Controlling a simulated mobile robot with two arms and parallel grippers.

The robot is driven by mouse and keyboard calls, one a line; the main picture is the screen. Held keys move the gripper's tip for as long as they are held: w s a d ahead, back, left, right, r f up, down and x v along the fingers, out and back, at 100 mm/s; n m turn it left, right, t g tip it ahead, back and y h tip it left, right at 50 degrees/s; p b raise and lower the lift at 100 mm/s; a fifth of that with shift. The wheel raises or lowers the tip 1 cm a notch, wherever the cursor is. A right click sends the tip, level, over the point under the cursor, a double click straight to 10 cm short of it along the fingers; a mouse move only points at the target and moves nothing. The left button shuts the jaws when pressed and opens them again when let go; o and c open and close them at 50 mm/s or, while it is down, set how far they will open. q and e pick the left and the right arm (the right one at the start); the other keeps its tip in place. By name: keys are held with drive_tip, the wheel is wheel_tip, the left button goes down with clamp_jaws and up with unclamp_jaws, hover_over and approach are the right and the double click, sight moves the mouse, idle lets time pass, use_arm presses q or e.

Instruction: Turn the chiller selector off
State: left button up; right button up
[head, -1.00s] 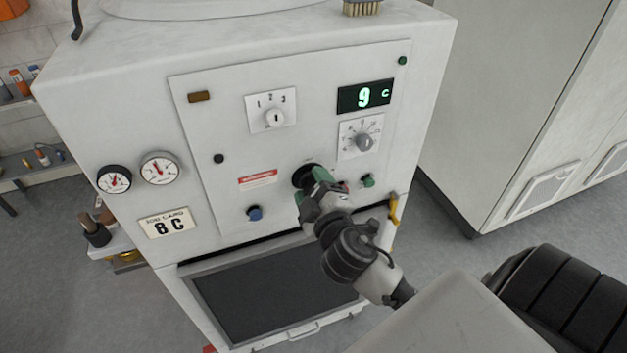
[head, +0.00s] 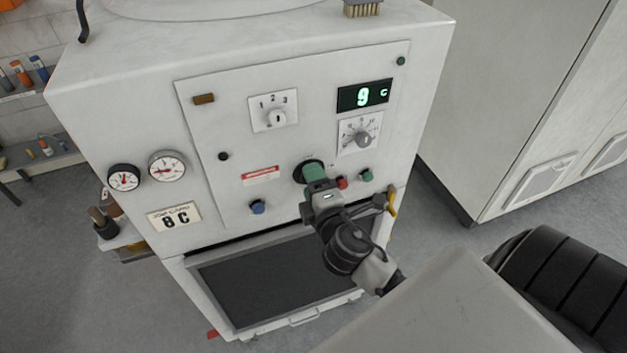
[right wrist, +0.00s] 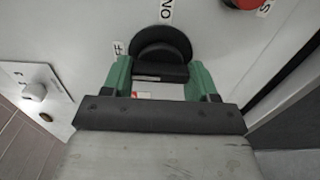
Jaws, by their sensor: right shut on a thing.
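The chiller selector is a round black knob (right wrist: 160,48) on the washer's white front panel. In the right wrist view, part of an "OFF" label shows at its left and an "ON" label above it. In the head view its black disc (head: 299,172) is partly covered by my right gripper (head: 313,172). The right gripper's green fingers (right wrist: 160,80) stand on both sides of the black knob grip and are shut on it. The exact direction of the knob's pointer is hard to tell. My left gripper is not in view.
A red button (head: 342,183) and a green button (head: 366,175) sit close to the right of the gripper. A blue button (head: 258,207) is lower left. The dials (head: 276,117) and lit display (head: 365,95) are above. A yellow handle (head: 392,204) is at the right edge.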

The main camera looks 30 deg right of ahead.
idle(0.4)
drive_tip(key=o, duration=0.9)
drive_tip(key=shift+b+v, duration=1.85)
drive_tip(key=shift+v, duration=3.55)
